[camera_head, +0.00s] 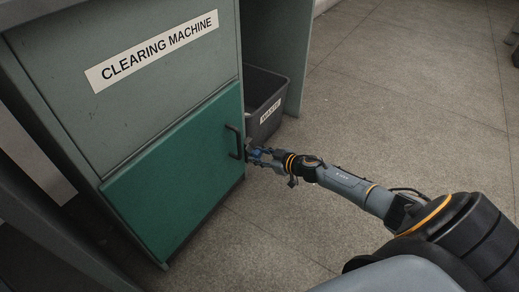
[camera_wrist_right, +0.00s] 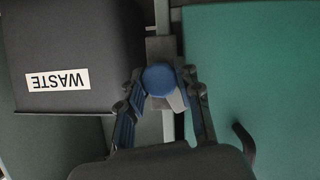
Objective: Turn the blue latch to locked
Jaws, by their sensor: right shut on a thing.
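The blue latch (camera_wrist_right: 160,80) shows in the right wrist view as a round blue knob on a grey mount at the edge of the green door (camera_wrist_right: 255,70). My right gripper (camera_wrist_right: 163,92) has its fingers on both sides of the knob and is shut on it. In the head view my right gripper (camera_head: 256,155) reaches the right edge of the green door (camera_head: 170,180), beside the black door handle (camera_head: 234,142). The latch is mostly covered by the fingers there. The door looks closed. My left gripper is not in view.
The grey cabinet labelled CLEARING MACHINE (camera_head: 120,30) holds the door. A dark bin labelled WASTE (camera_head: 265,85) stands just right of it, close behind my right gripper. The tiled floor (camera_head: 400,110) to the right is open.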

